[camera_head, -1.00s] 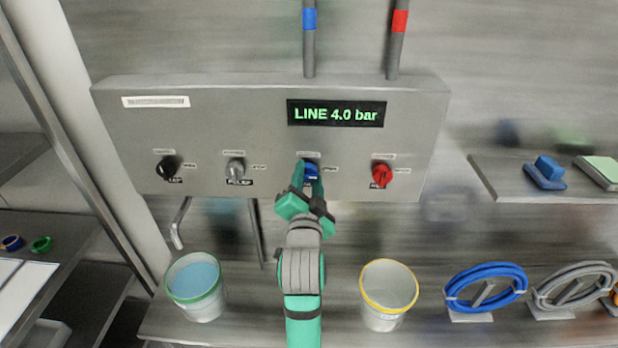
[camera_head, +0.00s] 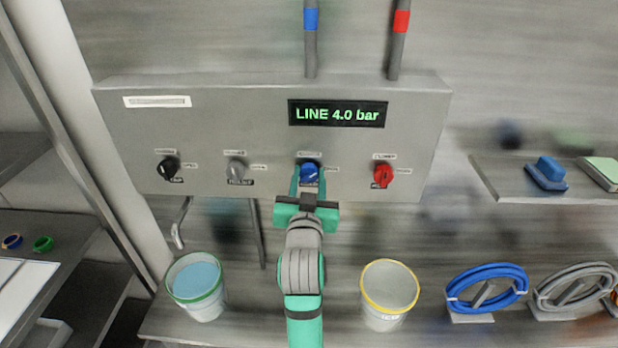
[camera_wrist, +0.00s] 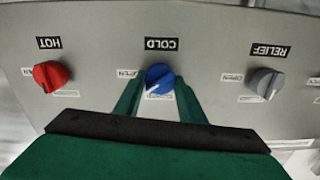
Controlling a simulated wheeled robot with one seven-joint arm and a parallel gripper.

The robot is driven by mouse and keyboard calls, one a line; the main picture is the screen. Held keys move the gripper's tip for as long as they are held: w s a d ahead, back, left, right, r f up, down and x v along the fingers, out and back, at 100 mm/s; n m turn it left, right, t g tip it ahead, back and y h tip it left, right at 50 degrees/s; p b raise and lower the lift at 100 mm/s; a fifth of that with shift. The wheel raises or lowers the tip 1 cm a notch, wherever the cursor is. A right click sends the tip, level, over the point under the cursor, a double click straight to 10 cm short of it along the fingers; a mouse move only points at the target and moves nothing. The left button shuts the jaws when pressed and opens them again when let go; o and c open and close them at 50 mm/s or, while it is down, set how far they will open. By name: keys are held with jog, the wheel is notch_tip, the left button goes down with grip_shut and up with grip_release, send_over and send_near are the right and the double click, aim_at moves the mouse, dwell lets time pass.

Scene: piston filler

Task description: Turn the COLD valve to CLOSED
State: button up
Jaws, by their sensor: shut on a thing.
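The blue COLD valve knob (camera_head: 310,173) is on the front of the grey panel (camera_head: 240,130), below the pressure display. My gripper (camera_head: 309,180) reaches up to it from below, a finger at each side, shut on it. In the wrist view, which is turned upside down, the blue knob (camera_wrist: 160,76) sits between the two green fingers. Its white mark points to the lower left, between the OPEN label (camera_wrist: 127,74) at its left and a label below it that is partly hidden. The COLD label (camera_wrist: 161,44) is above it there.
The red HOT knob (camera_head: 383,175) is to the right, the grey RELIEF knob (camera_head: 236,170) and a black knob (camera_head: 167,168) to the left. The display (camera_head: 337,113) reads LINE 4.0 bar. Below stand a green-rimmed bucket (camera_head: 205,307) and a yellow-rimmed bucket (camera_head: 385,315).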

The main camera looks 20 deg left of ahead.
jog(key=n, duration=0.5)
jog(key=shift+f, duration=0.1)
jog(key=shift+a+n, duration=0.1)
jog(key=shift+n, duration=2.4)
jog(key=o, duration=1)
jog(key=shift+o, duration=0.2)
